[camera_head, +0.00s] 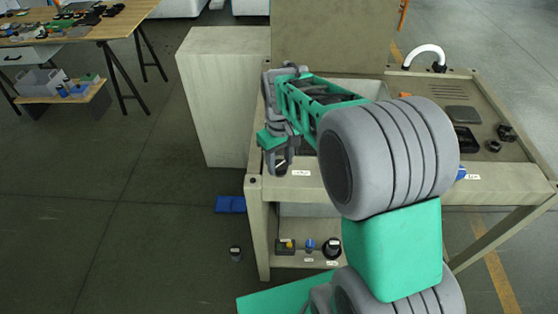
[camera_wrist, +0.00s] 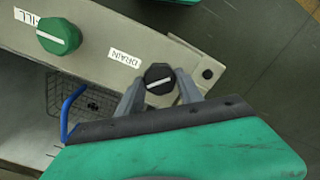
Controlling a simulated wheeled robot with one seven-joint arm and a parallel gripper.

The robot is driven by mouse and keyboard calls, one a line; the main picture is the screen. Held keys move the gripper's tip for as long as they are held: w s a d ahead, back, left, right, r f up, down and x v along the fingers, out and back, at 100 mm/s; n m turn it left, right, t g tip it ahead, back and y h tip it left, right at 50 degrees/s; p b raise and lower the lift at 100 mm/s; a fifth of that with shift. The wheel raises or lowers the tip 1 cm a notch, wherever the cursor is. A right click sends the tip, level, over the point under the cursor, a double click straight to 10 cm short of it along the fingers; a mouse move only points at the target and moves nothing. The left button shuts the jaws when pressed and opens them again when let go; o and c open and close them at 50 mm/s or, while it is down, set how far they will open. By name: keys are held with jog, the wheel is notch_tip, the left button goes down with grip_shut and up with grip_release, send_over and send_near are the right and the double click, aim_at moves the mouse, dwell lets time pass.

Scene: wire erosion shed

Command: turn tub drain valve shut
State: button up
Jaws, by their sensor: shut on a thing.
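The drain valve is a black round knob (camera_wrist: 158,78) with a white pointer line, beside the DRAIN label (camera_wrist: 124,60) on the tub's pale front panel. My gripper (camera_wrist: 160,88) has its two grey fingers closed on the sides of the knob. The knob's pointer line lies at a slant to the panel's edge. In the head view my gripper (camera_head: 280,158) is at the front left corner of the workbench, and the knob (camera_head: 281,168) shows partly beneath it. My arm hides much of the tub.
A green FILL knob (camera_wrist: 58,36) sits farther along the panel. A blue bent handle (camera_wrist: 70,112) is close to my gripper. A pale cabinet (camera_head: 222,100) stands left of the bench. Small controls (camera_head: 309,245) line the lower shelf. Open floor lies to the left.

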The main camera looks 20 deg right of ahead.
aim_at(280, 164)
jog(key=m, duration=0.4)
jog(key=shift+m, duration=0.3)
jog(key=m, duration=0.4)
jog(key=shift+m, duration=0.4)
jog(key=o, duration=1.4)
jog(key=shift+r, duration=0.1)
notch_tip(280, 164, up, 8)
jog(key=shift+f, duration=0.15)
